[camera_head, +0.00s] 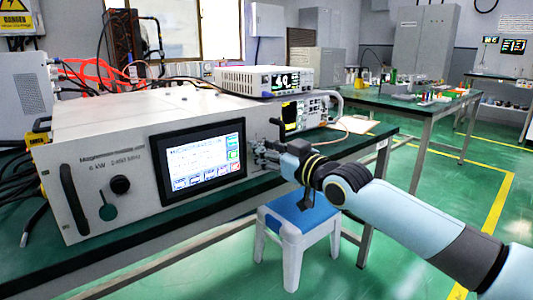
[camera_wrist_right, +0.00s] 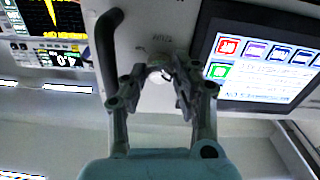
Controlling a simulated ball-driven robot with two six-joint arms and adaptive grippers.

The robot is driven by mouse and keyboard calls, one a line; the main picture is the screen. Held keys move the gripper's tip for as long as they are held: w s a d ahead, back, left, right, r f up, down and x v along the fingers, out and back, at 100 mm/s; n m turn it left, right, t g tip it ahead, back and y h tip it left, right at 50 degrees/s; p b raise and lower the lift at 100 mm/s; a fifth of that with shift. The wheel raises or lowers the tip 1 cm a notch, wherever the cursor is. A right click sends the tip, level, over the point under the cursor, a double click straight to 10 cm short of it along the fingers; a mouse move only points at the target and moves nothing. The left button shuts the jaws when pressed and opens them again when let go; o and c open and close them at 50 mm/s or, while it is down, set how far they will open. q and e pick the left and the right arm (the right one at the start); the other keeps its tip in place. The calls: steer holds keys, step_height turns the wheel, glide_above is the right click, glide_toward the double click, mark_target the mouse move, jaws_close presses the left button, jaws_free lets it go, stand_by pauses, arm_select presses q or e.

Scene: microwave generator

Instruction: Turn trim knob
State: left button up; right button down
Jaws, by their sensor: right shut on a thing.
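The microwave generator (camera_head: 100,140) is a wide pale box on the bench, with a lit touchscreen (camera_head: 200,160) on its front. My right gripper (camera_head: 262,153) is at the front panel just right of the screen. In the right wrist view my right gripper (camera_wrist_right: 158,75) has its fingers closed on both sides of a small pale trim knob (camera_wrist_right: 158,74) on the panel. The fingers hide most of the knob. The panel lettering above it is upside down in that view. My left gripper is not in view.
A black handle (camera_wrist_right: 107,45) stands out from the panel beside the right gripper. A black knob (camera_head: 120,184) and another handle (camera_head: 74,198) are at the panel's left. A blue-topped stool (camera_head: 300,213) stands below my right arm. A smaller instrument (camera_head: 262,80) sits on top.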

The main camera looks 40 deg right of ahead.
steer(key=shift+n, duration=0.7)
steer(key=c, duration=1.3)
jaws_free()
steer(key=shift+s+d, duration=0.15)
steer(key=shift+s, duration=1.85)
steer(key=shift+s+d, duration=0.15)
steer(key=shift+s, duration=1.85)
steer(key=shift+s+d, duration=0.15)
steer(key=shift+s, duration=1.85)
